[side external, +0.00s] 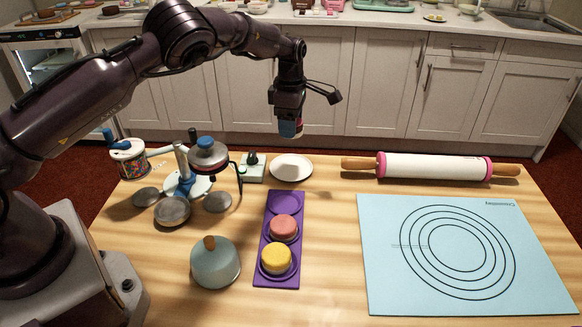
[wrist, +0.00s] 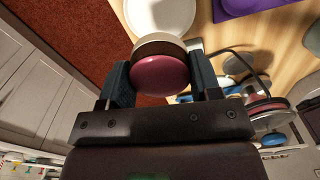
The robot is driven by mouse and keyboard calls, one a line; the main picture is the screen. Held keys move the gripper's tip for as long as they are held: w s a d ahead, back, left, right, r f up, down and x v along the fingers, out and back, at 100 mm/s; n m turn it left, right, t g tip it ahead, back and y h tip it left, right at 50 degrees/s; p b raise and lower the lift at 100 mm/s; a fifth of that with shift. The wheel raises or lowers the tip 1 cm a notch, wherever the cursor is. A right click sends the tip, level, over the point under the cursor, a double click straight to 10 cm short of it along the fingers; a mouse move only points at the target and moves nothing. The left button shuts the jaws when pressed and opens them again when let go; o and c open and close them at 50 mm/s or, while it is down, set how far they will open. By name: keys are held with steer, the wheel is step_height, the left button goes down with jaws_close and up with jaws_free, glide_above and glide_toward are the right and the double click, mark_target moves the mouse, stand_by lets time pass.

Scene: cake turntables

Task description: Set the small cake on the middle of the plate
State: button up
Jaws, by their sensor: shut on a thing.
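A small round cake (wrist: 160,75) with a dark pink top and tan side sits between the two fingers of my gripper (wrist: 160,70) in the wrist view. My gripper (side external: 290,127) is shut on it and holds it in the air, above and behind the table's far edge in the side view, where the fingers mostly hide the cake. The white plate (side external: 291,168) lies empty on the table, below my gripper in the picture. It also shows in the wrist view (wrist: 158,14), partly cut off, beyond the cake.
A purple tray (side external: 268,222) holds a pink cake (side external: 284,227) and a yellow cake (side external: 276,258); its far place is empty. A turntable stand (side external: 186,184) with discs is left of the plate. A rolling pin (side external: 433,166) and blue mat (side external: 380,260) lie right.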

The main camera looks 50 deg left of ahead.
mark_target(291, 168)
step_height(291, 168, down, 10)
steer(key=shift+f, duration=0.25)
steer(key=shift+f, duration=0.1)
steer(key=o, duration=1)
steer(key=shift+c, duration=0.2)
step_height(291, 168, up, 12)
steer(key=shift+r, duration=0.2)
